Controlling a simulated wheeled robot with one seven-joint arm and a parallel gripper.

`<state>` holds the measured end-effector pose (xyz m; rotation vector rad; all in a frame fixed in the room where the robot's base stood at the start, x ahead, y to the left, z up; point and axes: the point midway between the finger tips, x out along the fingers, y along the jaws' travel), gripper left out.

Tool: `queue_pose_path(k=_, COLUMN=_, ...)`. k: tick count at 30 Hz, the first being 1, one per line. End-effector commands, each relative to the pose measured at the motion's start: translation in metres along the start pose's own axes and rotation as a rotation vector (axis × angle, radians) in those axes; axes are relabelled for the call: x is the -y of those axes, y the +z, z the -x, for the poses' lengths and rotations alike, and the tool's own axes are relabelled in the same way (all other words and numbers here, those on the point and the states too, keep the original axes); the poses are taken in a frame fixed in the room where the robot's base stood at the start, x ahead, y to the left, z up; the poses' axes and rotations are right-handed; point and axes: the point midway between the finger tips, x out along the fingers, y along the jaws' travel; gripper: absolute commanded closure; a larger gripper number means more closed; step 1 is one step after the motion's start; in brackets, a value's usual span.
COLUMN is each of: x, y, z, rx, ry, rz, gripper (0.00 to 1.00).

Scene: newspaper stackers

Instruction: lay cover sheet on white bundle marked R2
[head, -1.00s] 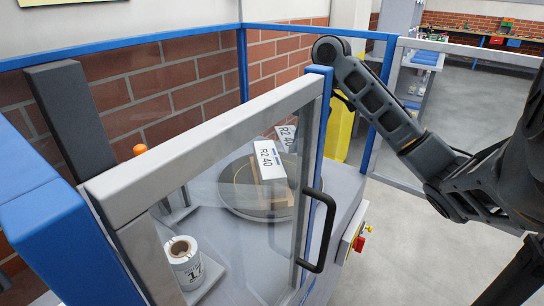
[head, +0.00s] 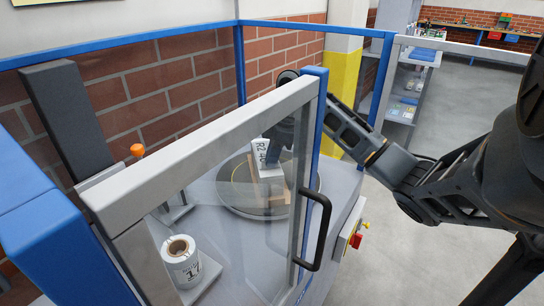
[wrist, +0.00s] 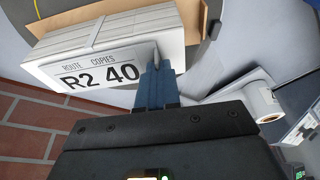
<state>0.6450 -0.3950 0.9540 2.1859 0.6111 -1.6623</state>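The white bundle (head: 268,172) stands on the round turntable inside the guarded cell; the wrist view shows its strapped, lined side (wrist: 110,28) close up. A white sheet face printed "ROUTE COPIES R2 40" (wrist: 75,78) sits against the bundle, and I cannot tell any gap between them. This appears to be the cover sheet. My gripper (wrist: 157,68) has its blue fingers close together at the right edge of this sheet, apparently shut on it.
The glazed door (head: 215,125) with its black handle (head: 319,230) stands between the head camera and the turntable (head: 235,203). A white roll marked 17 (head: 180,262) is at the front left. A red stop button (head: 356,241) is outside the cell.

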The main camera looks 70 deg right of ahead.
Motion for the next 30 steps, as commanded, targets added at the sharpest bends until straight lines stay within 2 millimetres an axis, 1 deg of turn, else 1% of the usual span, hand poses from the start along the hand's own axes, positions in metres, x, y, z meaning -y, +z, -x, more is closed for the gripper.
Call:
queue_pose_path(k=7, x=0.000, y=0.001, z=-0.004, rx=0.000, ry=0.000, rz=-0.001, gripper=1.00)
queue_pose_path(k=15, x=0.000, y=0.001, z=-0.003, rx=0.000, ry=0.000, rz=-0.001, gripper=0.73)
queue_pose_path(k=16, x=0.000, y=0.001, z=-0.003, rx=0.000, ry=0.000, rz=-0.001, gripper=0.72)
queue_pose_path(k=23, x=0.000, y=0.001, z=-0.002, rx=0.000, ry=0.000, rz=0.000, gripper=0.72)
queue_pose_path(k=27, x=0.000, y=0.000, z=0.006, rx=-0.001, ry=0.001, rz=0.000, gripper=0.72)
queue_pose_path(k=29, x=0.000, y=0.000, z=0.014, rx=0.000, ry=0.001, rz=0.000, gripper=0.72)
queue_pose_path(k=30, x=-0.001, y=0.000, z=0.021, rx=-0.001, ry=0.003, rz=-0.001, gripper=0.72)
